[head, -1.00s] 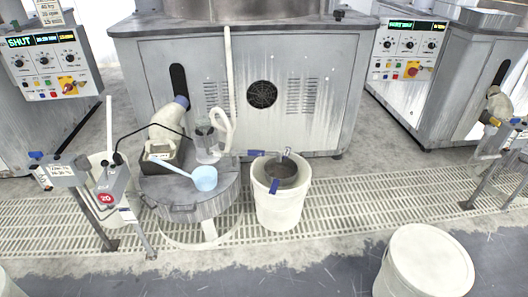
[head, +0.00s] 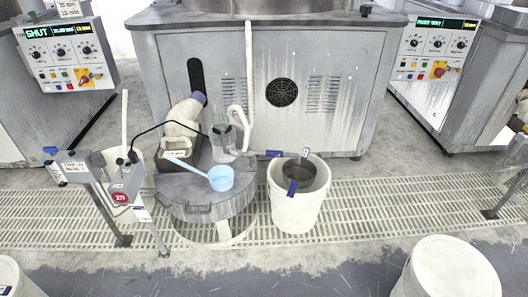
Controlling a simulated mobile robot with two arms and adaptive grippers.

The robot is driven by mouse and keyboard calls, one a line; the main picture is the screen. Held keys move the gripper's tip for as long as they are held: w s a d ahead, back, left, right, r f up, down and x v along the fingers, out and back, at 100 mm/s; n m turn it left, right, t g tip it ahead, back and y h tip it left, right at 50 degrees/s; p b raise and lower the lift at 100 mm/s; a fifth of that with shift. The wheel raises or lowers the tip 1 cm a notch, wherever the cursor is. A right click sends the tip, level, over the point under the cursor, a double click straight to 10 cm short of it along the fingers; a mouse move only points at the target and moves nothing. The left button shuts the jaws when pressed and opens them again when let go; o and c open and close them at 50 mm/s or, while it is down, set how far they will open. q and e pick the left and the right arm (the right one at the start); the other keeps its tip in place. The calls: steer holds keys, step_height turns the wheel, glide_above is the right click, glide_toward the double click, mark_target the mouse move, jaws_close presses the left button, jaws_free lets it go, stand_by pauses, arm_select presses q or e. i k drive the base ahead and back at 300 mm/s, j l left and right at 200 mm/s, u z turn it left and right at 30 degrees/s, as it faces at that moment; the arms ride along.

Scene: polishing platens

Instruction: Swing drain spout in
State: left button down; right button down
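The drain spout (head: 182,120) is a thick beige pipe with a blue-grey collar. It comes out below a dark vertical slot (head: 196,76) in the front of the middle grey machine (head: 345,65) and slants down to the left. Its lower end is near a small dark-rimmed box on a round grey drum (head: 205,197). A white bucket (head: 297,205) with a dark strainer (head: 298,169) inside stands to the right of the drum. Neither of my grippers shows in the head view.
A light blue dipper (head: 220,178) and a clear jug (head: 222,135) rest on the drum. A lidded white bucket (head: 447,268) is at front right. Floor grating (head: 365,205) between them is largely clear.

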mark_target(280, 154)
steer(key=i+j+u, duration=0.25)
steer(key=i, duration=0.3)
steer(key=i+u, duration=0.25)
steer(key=i, duration=0.3)
